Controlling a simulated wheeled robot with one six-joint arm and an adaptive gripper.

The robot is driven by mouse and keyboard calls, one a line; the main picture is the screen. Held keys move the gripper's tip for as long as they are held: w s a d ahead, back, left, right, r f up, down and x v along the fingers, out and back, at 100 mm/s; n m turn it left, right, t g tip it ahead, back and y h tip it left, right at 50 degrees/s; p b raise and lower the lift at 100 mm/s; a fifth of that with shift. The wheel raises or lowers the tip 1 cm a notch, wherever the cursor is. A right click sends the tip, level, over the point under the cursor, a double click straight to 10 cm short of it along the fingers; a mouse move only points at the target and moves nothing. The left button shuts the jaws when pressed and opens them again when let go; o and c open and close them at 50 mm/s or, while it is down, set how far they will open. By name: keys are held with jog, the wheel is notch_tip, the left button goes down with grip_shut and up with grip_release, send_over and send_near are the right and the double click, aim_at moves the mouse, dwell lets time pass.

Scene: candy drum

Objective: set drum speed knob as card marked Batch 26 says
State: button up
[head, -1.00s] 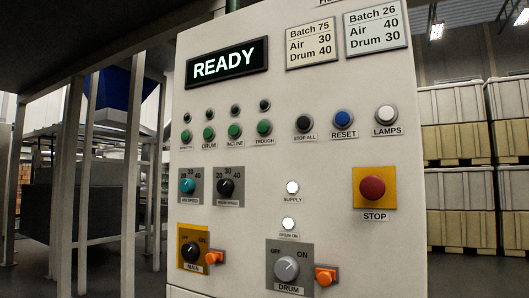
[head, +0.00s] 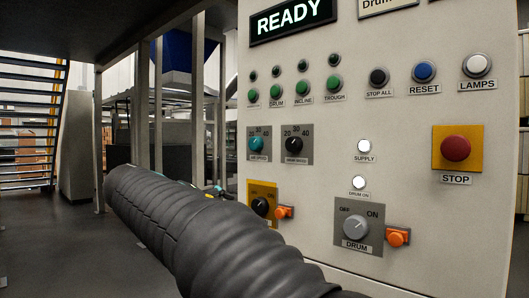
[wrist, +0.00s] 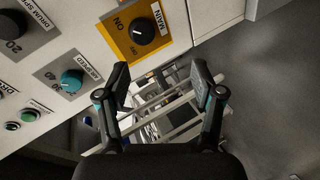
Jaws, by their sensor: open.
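The black drum speed knob (head: 294,144) is on the control panel, right of the teal air speed knob (head: 257,144). Its dial reads 20, 30, 40; its exact setting is too small to tell. In the wrist view, the drum speed knob (wrist: 10,24) is cut off at the upper left edge. My gripper (wrist: 161,84) is open and empty, apart from the panel, below the main switch (wrist: 142,30). The Batch 26 card is mostly out of the head view now; earlier it reads Air 40, Drum 30. Only the bottom of the Batch 75 card (head: 388,5) shows.
My sleeved arm crosses the lower left of the head view. Orange lockout pieces (head: 397,237) stick out beside the drum switch (head: 355,228) and main switch (head: 261,207). The red stop button (head: 456,148) is at the right. Metal posts (head: 142,105) stand left of the panel.

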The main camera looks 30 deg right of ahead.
notch_tip(320, 180, up, 10)
jog(key=s+d+m+g+h, duration=0.1)
jog(key=s+d+m+h, duration=0.1)
jog(key=m+h, duration=0.15)
jog(key=m+g+h, duration=0.2)
jog(key=m, duration=0.1)
send_near(290, 145)
jog(key=p+x, duration=0.1)
jog(key=x, duration=0.8)
jog(key=shift+c, duration=0.3)
jog(key=c, duration=1.1)
